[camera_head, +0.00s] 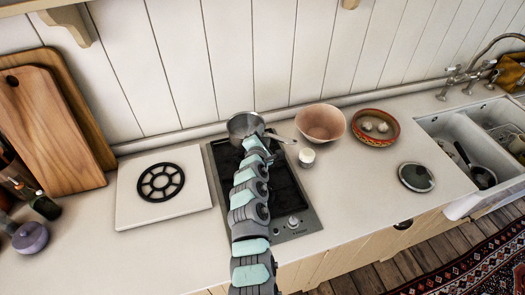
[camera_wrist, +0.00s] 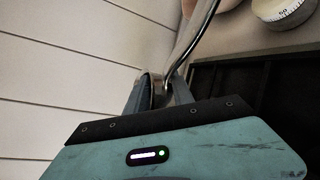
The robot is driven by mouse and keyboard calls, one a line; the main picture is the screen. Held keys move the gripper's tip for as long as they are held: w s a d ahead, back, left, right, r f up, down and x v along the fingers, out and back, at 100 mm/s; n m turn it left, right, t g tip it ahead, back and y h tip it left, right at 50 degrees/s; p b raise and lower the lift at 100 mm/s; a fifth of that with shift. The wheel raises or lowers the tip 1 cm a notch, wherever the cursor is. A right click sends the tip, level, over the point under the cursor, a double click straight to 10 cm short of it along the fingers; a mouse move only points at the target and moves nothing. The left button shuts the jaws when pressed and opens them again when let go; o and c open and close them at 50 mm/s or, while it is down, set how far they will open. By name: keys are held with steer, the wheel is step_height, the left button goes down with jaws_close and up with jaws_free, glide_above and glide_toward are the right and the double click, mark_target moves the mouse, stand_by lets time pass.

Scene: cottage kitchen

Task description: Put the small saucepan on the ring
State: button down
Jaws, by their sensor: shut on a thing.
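The small metal saucepan (camera_head: 243,126) is at the back of the dark hob (camera_head: 284,190), near the wall, with its handle pointing right. My gripper (camera_wrist: 160,92) is shut on the saucepan's handle (camera_wrist: 196,38), which runs up between the fingers in the wrist view. In the head view my arm covers the middle of the hob and hides the fingertips. I cannot tell whether the pan touches the hob. A black spoked ring (camera_head: 161,182) lies bare on a white square slab (camera_head: 135,211) left of the hob.
A white timer (camera_head: 307,156), a pinkish bowl (camera_head: 320,122) and a patterned bowl (camera_head: 376,127) with eggs stand right of the hob. A round dark-topped object (camera_head: 416,177) lies near the sink (camera_head: 451,137). Wooden boards (camera_head: 48,130) lean at the left.

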step_height(320, 180, down, 7)
steer(key=b, duration=0.4)
steer(key=shift+f, duration=0.2)
steer(key=shift+f, duration=0.25)
steer(key=c, duration=1.1)
jaws_free()
